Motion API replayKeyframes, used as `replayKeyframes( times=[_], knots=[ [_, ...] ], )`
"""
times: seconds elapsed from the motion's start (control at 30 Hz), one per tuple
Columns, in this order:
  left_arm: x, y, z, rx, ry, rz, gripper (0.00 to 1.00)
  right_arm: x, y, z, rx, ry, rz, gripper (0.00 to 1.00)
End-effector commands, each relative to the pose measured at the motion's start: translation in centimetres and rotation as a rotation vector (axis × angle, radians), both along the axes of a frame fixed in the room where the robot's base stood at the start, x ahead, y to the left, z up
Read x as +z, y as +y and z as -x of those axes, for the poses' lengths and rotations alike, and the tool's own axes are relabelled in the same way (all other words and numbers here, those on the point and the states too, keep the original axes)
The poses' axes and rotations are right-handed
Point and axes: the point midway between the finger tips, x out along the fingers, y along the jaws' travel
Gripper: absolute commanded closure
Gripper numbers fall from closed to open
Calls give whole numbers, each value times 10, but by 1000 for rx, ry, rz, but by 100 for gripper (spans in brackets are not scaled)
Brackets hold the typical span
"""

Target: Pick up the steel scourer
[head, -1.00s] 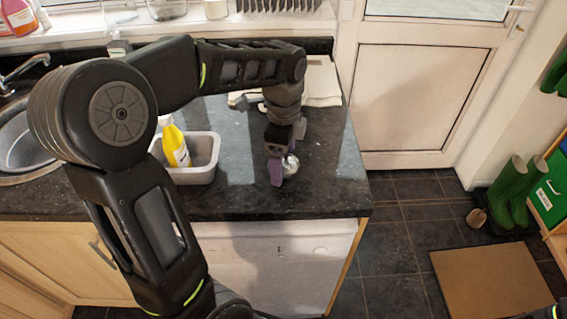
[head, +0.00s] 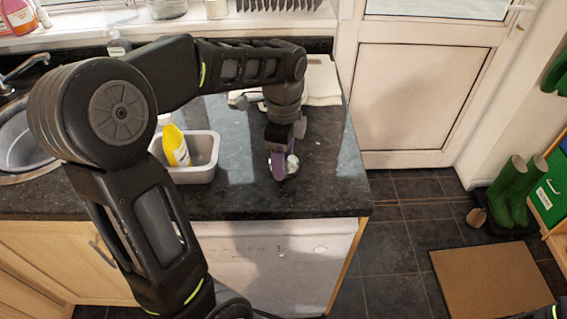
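The steel scourer (head: 293,163) is a small, shiny silver ball on the dark granite worktop, near its right front part. My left gripper (head: 284,164) points down at it from above. One purple finger stands at the scourer's left side and hides part of it. The other finger is not clear, so I cannot tell whether the gripper is closed on the scourer. The scourer appears to be at worktop level.
A grey tub (head: 203,160) with a yellow bottle (head: 175,146) stands left of the gripper. A pale board (head: 322,82) lies behind at the back of the worktop (head: 335,190). The worktop's front and right edges are close to the scourer.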

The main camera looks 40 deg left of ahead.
Motion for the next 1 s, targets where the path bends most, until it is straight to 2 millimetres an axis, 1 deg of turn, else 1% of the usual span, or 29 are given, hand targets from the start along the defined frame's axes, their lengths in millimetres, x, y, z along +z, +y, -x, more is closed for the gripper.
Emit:
replayKeyframes(
  times=[0.03,0.3,0.37,0.57,0.67,0.77,0.83,1.0],
  knots=[
    [0,0,0,0,0,0,50,0,0,0,0,0,0,24],
    [0,0,0,0,0,0,72,0,0,0,0,0,0,24],
    [0,0,0,0,0,0,76,0,0,0,0,0,0,24],
    [0,0,0,0,0,0,76,0,0,0,0,0,0,24],
    [4,0,0,0,-1,0,76,0,0,0,0,0,0,24],
    [14,0,-1,0,-4,0,76,-1,0,0,0,0,0,24],
    [24,0,-1,0,-5,-1,76,-1,0,0,0,0,0,24],
    [58,0,-1,0,-5,0,76,-2,0,0,0,0,0,24]
  ],
)
